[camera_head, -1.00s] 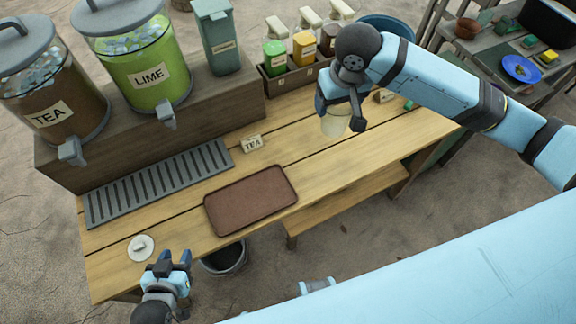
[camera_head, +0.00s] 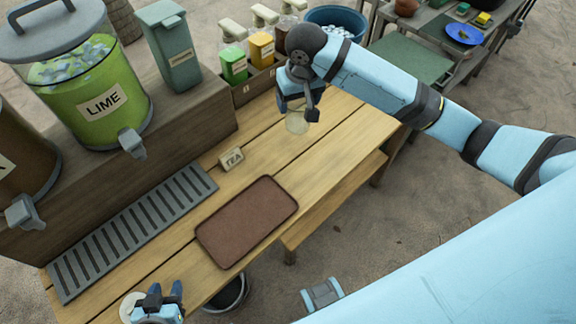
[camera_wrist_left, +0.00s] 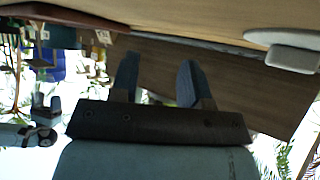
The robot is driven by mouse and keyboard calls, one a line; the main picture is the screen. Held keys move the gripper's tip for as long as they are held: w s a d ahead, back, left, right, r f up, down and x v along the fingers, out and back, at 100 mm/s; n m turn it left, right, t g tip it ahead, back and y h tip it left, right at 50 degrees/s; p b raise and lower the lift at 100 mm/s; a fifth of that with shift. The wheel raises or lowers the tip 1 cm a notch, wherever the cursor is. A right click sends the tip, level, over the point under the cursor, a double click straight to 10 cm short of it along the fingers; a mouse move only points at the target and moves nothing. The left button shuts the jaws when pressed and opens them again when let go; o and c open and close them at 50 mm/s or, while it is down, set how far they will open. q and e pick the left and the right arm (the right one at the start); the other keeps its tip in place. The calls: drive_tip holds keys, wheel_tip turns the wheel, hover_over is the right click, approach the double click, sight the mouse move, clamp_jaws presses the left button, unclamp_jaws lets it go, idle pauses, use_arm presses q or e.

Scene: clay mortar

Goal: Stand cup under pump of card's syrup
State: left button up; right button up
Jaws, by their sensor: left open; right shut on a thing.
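A pale, see-through cup (camera_head: 298,122) hangs from my right gripper (camera_head: 298,104) in the head view, over the far part of the wooden table. My right gripper is shut on it. Syrup bottles with pale pump heads stand in a dark wooden caddy (camera_head: 243,96) to the left of the cup: a green one (camera_head: 233,64), a yellow one (camera_head: 261,49) and a brown one partly behind my arm. The cup is apart from the caddy. A card reading TEA (camera_head: 232,158) stands on the table. My left gripper (camera_head: 165,291) is open and empty at the near left; its fingers (camera_wrist_left: 157,78) show apart.
A brown tray (camera_head: 247,222) and a grey slotted drip grate (camera_head: 133,232) lie on the table. The lime dispenser (camera_head: 92,100) and a teal box (camera_head: 170,48) stand on a raised wooden shelf. A white lid (camera_wrist_left: 292,57) lies near my left gripper. The table right of the TEA card is clear.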

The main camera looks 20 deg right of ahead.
wheel_tip(320, 180, down, 18)
drive_tip(key=shift+f+b, duration=0.1)
drive_tip(key=shift+b, duration=0.25)
drive_tip(key=o, duration=0.9)
drive_tip(key=shift+f, duration=0.1)
